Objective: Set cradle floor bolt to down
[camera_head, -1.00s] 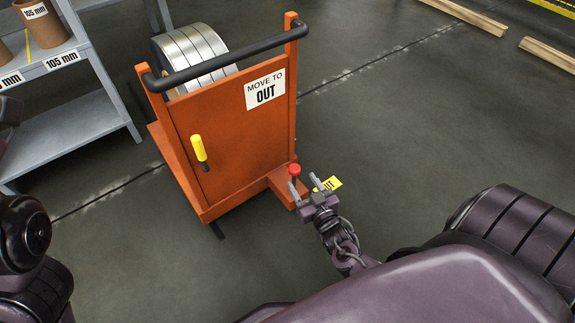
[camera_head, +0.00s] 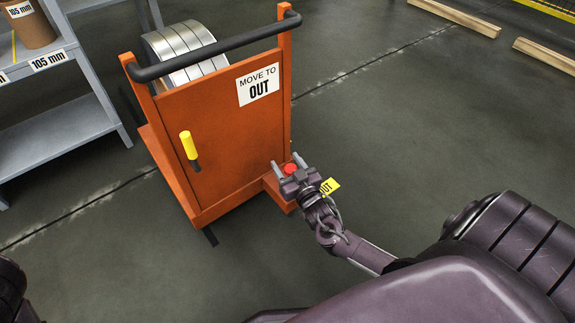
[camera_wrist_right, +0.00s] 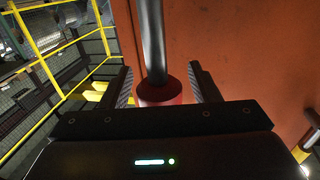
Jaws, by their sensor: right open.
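The orange cradle cart (camera_head: 225,120) stands upright on the floor with a steel strip coil (camera_head: 185,45) on its far side. A red knob (camera_head: 291,169) sits at the cart's lower right corner; I take it for the floor bolt. In the right wrist view the red knob (camera_wrist_right: 160,95) shows with a steel rod (camera_wrist_right: 152,40). My right gripper (camera_head: 289,164) is open, its fingers on either side of the knob; in the wrist view a gap shows beside each finger (camera_wrist_right: 165,86). Whether the bolt is up or down I cannot tell. My left gripper is out of view.
A yellow tag (camera_head: 329,187) is beside my right gripper. A grey shelf (camera_head: 70,130) stands at left. The floor (camera_head: 400,130) right of the cart is clear.

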